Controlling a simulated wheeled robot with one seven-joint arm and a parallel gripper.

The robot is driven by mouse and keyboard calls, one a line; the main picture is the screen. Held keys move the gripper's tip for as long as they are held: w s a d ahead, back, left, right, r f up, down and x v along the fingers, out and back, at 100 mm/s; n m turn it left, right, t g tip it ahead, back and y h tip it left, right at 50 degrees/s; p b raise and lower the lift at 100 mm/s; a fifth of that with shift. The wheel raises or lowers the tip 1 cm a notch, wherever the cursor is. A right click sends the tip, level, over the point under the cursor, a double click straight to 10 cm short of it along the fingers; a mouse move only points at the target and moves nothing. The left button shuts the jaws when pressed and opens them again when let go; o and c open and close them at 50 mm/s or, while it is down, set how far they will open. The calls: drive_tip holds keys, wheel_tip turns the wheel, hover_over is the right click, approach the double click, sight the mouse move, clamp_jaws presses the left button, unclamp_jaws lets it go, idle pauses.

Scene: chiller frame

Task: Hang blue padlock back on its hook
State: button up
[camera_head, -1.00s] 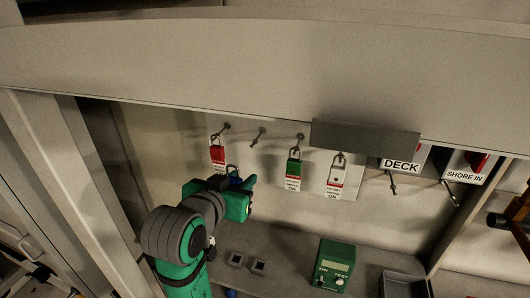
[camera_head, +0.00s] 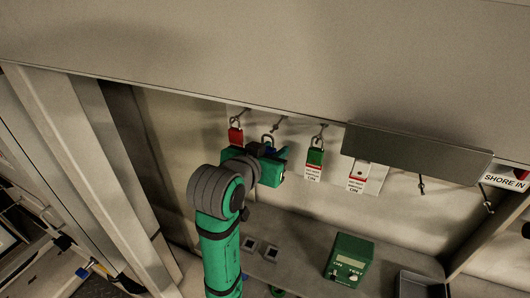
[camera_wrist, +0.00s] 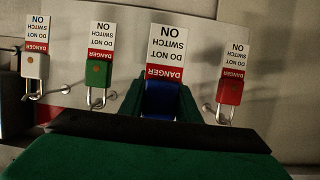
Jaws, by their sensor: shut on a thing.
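My gripper (camera_head: 270,156) is shut on the blue padlock (camera_wrist: 160,100), which sits between the two green fingers in the wrist view. Its white and red danger tag (camera_wrist: 168,45) shows beyond the fingers in that upside-down view. In the head view the shackle (camera_head: 271,136) rises above my gripper, right by the second hook (camera_head: 274,127) from the left, between the red and green padlocks. I cannot tell whether the shackle is around that hook or just in front of it. In the wrist view that hook is hidden by my gripper.
The red padlock (camera_head: 235,136) hangs close on the left, the green padlock (camera_head: 315,157) on the right, and a white tagged padlock (camera_head: 361,169) beyond it. A grey ledge (camera_head: 420,152) juts out at the right. A green tester (camera_head: 348,259) stands on the shelf below.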

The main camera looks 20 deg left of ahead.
sight(283, 137)
drive_tip(key=shift+w+a+f, duration=0.1)
drive_tip(key=shift+w+a, duration=0.05)
drive_tip(key=shift+w, duration=1.15)
drive_tip(key=shift+w+a+f, duration=0.1)
drive_tip(key=shift+w+a, duration=0.05)
drive_tip(key=shift+w, duration=1.1)
drive_tip(key=shift+w+a+f, duration=0.15)
drive_tip(key=shift+w+f, duration=0.3)
drive_tip(key=shift+w, duration=0.1)
drive_tip(key=shift+f, duration=0.1)
drive_tip(key=shift+w, duration=0.25)
drive_tip(key=shift+a, duration=0.1)
